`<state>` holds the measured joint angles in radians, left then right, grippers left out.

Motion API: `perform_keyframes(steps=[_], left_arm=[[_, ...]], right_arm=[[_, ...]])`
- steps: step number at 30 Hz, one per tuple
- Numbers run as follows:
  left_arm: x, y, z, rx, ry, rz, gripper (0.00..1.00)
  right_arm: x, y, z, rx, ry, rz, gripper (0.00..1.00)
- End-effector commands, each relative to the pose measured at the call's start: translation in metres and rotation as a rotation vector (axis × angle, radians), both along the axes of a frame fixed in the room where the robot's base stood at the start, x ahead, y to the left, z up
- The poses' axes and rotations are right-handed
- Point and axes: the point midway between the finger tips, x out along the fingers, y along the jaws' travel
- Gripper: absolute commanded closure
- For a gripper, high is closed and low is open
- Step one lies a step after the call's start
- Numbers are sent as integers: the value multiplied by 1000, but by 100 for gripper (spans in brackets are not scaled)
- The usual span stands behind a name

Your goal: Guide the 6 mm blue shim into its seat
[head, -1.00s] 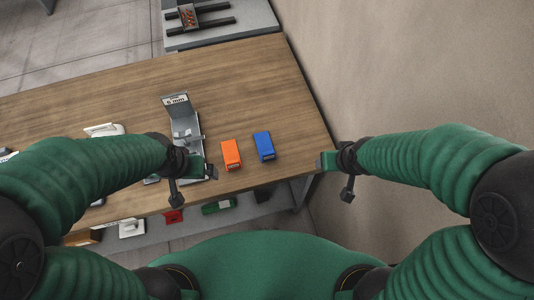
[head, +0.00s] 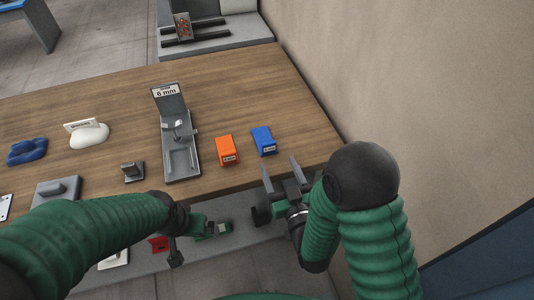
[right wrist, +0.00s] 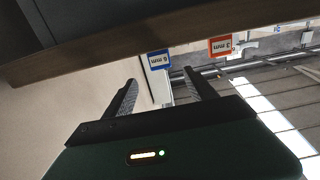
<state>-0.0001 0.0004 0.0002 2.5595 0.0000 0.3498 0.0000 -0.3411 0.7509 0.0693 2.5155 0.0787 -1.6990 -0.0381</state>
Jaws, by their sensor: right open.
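The blue shim (head: 264,140) stands on the wooden table near its right front, and its 6 mm label shows upside down in the right wrist view (right wrist: 158,59). An orange block (head: 227,149) is just left of it, labelled 3 mm in the right wrist view (right wrist: 220,46). A grey metal fixture (head: 182,164) with an upright 6 mm sign (head: 167,91) stands further left; I cannot tell exactly where its seat is. My right gripper (head: 282,175) is open and empty at the front edge, just short of the blue shim. My left gripper (head: 186,234) is low before the table; its jaws are unclear.
A small grey block (head: 132,171), a white handled piece (head: 88,134) and a blue object (head: 27,151) lie left of the fixture. A lower shelf holds a red item (head: 159,244). A wall (head: 370,70) bounds the right. The table behind the blocks is clear.

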Motion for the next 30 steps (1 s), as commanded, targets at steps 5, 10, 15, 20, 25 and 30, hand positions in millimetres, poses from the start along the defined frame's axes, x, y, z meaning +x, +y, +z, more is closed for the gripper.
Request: perform_keyframes(steps=[5,10,15,20,25,30], left_arm=[[0,0,-54,0,0,0,0],[-1,0,-58,0,1,0,0],[0,0,-57,0,0,0,0],[0,0,-59,0,0,0,0],[-1,0,-61,0,0,0,0],[0,0,-61,0,0,0,0]], right_arm=[[12,4,-10,2,-8,0,35],[39,13,2,2,-3,0,35],[67,22,0,1,1,1,35],[85,27,-1,0,-1,1,35],[114,35,-2,0,0,1,35],[121,37,-2,0,0,1,35]])
